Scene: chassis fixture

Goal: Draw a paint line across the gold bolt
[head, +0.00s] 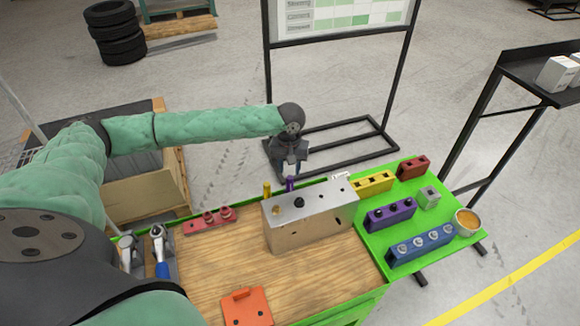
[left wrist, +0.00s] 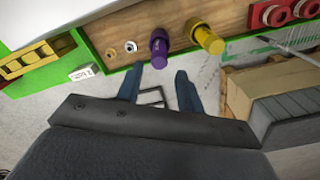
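The gold bolt (head: 276,210) is small and sits on top of the grey metal block (head: 315,232), left of a black bolt (head: 299,202). A purple paint marker (head: 289,184) and a yellow one (head: 267,190) stand at the table's back edge behind the block. My left gripper (head: 290,171) is over the back edge, just above the purple marker. In the left wrist view its blue fingers (left wrist: 158,84) are apart, with nothing held. The purple marker (left wrist: 159,48) lies ahead of the gap, and the yellow marker (left wrist: 205,38) is to its right. My right gripper is not in view.
A green tray (head: 375,238) on the right holds yellow, red, purple and blue bolt holders and a tin (head: 467,222). A red holder (head: 210,219) and ratchet wrenches (head: 160,250) are on the left. An orange part (head: 247,306) lies in front. Bare wood surrounds the block's front.

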